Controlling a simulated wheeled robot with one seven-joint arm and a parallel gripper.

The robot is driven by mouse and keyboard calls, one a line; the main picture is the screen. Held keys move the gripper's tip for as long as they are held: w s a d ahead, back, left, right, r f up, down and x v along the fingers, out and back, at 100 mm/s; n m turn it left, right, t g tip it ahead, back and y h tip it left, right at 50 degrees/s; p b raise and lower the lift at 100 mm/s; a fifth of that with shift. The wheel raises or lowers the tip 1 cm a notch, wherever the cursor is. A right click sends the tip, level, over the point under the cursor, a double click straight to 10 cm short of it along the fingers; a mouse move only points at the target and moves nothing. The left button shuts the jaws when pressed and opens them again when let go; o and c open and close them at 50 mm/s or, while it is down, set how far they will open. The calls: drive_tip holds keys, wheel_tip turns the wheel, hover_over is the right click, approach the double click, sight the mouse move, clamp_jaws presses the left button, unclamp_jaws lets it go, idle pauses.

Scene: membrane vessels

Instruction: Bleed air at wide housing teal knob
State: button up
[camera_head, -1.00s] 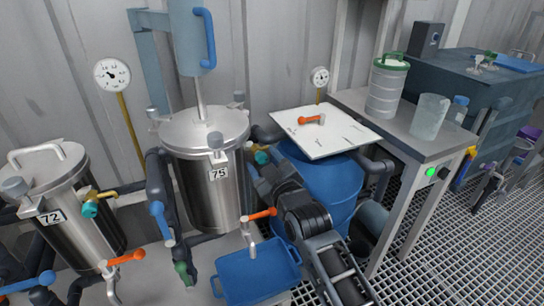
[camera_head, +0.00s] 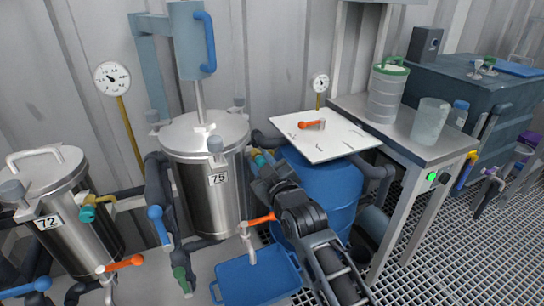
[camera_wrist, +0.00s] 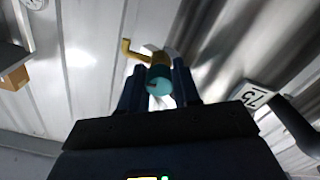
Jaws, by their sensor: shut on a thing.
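The wide steel housing labelled 75 (camera_head: 205,190) stands upright in the middle of the head view. A teal knob (camera_head: 257,157) is at its upper right side, partly hidden by my gripper (camera_head: 263,168). In the wrist view the teal knob (camera_wrist: 159,87) sits between the two dark fingers of my gripper (camera_wrist: 160,92), which is shut on it. A brass fitting (camera_wrist: 160,58) and a bent brass pipe (camera_wrist: 130,50) show behind the knob. I cannot tell how far the knob is turned.
A narrower housing labelled 72 (camera_head: 75,225) with its own teal knob (camera_head: 88,213) stands left. An orange-handled tap (camera_head: 260,219) is above a blue tray (camera_head: 255,281). A white board (camera_head: 335,145) tops a blue drum (camera_head: 325,190). A steel bench (camera_head: 410,135) stands right.

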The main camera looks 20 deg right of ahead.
drive_tip(key=shift+c, duration=1)
drive_tip(key=n, duration=0.5)
drive_tip(key=shift+b, duration=0.3)
drive_tip(key=n+p, duration=0.1)
drive_tip(key=n, duration=0.4)
drive_tip(key=shift+n, duration=0.3)
drive_tip(key=shift+n+p, duration=0.35)
drive_tip(key=shift+n, duration=0.35)
